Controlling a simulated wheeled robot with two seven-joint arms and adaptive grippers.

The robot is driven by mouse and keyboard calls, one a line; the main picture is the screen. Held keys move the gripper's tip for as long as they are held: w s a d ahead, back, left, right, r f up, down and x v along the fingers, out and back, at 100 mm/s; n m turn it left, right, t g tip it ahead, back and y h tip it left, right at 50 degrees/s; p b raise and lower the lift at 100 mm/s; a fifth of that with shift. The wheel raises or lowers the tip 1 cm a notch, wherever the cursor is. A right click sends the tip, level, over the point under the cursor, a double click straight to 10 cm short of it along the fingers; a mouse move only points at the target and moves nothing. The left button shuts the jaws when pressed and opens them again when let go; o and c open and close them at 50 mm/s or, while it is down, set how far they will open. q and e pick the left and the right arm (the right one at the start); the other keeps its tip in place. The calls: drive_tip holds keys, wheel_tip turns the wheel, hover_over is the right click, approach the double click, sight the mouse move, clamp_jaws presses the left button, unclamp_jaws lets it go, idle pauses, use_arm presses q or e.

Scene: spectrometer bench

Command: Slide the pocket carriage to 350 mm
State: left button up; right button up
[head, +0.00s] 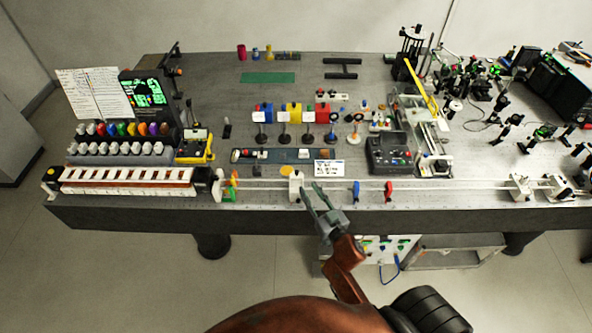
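A white block-like carriage (296,187) stands upright on the long pale rail (450,188) along the bench's front edge. I take it for the pocket carriage, but cannot read a label or the scale. My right gripper (311,187) is just to the right of this carriage, with its two grey-green fingers apart and nothing visible between them. I cannot tell whether the near finger touches the carriage. My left gripper is not in view.
A blue piece (356,190) and a red piece (388,191) stand at the rail farther right. Another white carriage (520,187) is near its right end. Green and orange pieces (231,186) stand at its left. A white card (329,167) lies behind the rail.

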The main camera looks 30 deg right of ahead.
sight(298, 174)
drive_tip(key=w, duration=0.5)
drive_tip(key=shift+w+r, duration=0.1)
drive_tip(key=shift+w, duration=0.25)
drive_tip(key=w, duration=0.4)
drive_tip(key=shift+d, duration=0.2)
drive_tip(key=shift+w, duration=0.25)
drive_tip(key=shift+c, duration=0.5)
drive_tip(key=c, duration=0.3)
clamp_jaws()
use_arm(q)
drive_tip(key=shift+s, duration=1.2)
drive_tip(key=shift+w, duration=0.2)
